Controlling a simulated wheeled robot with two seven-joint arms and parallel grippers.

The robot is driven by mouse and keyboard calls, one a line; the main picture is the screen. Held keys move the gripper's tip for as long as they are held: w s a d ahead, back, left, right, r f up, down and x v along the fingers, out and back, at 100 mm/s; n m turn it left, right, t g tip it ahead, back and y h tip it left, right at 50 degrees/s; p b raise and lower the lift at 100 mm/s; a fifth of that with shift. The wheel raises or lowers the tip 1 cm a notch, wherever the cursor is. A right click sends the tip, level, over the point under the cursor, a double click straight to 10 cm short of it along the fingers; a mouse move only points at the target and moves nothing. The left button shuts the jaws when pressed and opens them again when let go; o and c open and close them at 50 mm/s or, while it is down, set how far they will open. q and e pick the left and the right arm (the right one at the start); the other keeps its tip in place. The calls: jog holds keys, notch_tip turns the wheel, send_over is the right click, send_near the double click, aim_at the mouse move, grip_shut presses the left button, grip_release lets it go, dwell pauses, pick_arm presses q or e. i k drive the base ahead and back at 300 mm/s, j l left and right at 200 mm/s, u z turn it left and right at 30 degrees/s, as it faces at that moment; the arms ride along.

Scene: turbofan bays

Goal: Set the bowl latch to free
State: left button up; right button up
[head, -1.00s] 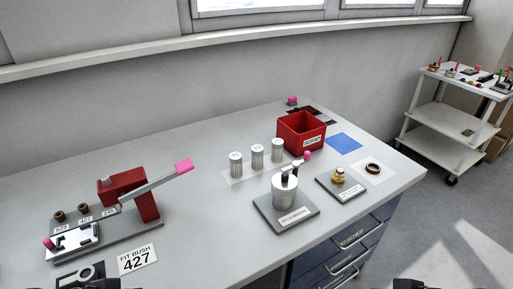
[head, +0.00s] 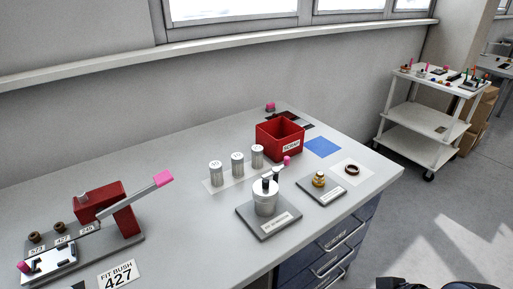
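A silver cylinder (head: 265,203) stands on a grey plate (head: 285,225) near the middle of the bench's front. A short lever with a pink knob (head: 287,160) rises at its top and points to the back right. I take this to be the bowl latch, but its plate label is too small to read. A dark part of my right arm or gripper (head: 425,284) shows at the bottom right edge, well away from the cylinder. Its fingers cannot be made out. My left gripper is not in view.
A red press with a pink-tipped lever (head: 162,179) stands at left beside a "FIT BUSH 427" card (head: 117,276). Several silver canisters (head: 237,164) and a red bin (head: 280,138) stand behind the cylinder. A brass part (head: 318,180) is to its right. A white cart (head: 430,115) stands beyond the bench.

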aim_at(276, 169)
jog(key=i+l+u, duration=0.1)
jog(key=l+u, duration=0.3)
jog(key=l, duration=1.05)
